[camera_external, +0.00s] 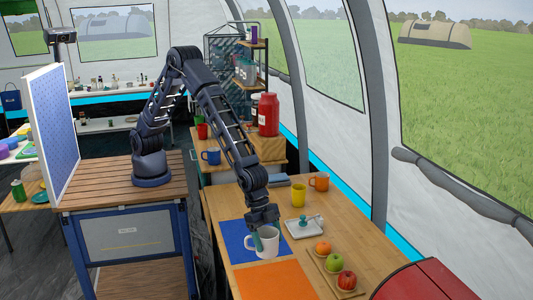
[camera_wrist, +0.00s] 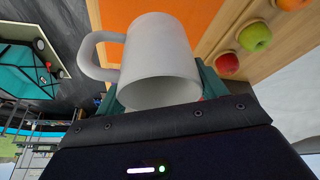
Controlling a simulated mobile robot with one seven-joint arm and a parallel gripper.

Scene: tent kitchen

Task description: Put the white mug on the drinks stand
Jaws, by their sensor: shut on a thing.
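The white mug (camera_external: 268,241) is at my gripper (camera_external: 262,230), over the blue mat (camera_external: 238,240) on the wooden table. In the wrist view, the white mug (camera_wrist: 160,65) sits between my teal fingers, and my gripper (camera_wrist: 160,92) is shut on it. Its handle points left there and its round opening faces the camera. I cannot tell whether the mug's base touches the mat. No drinks stand is clearly marked; a wooden stand (camera_external: 272,148) behind the table holds a red canister and jars.
An orange mat (camera_external: 270,280) lies in front. A yellow mug (camera_external: 298,195), an orange mug (camera_external: 319,181) and a grey tray (camera_external: 304,229) are behind and right. A blue mug (camera_external: 211,156) stands farther back.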

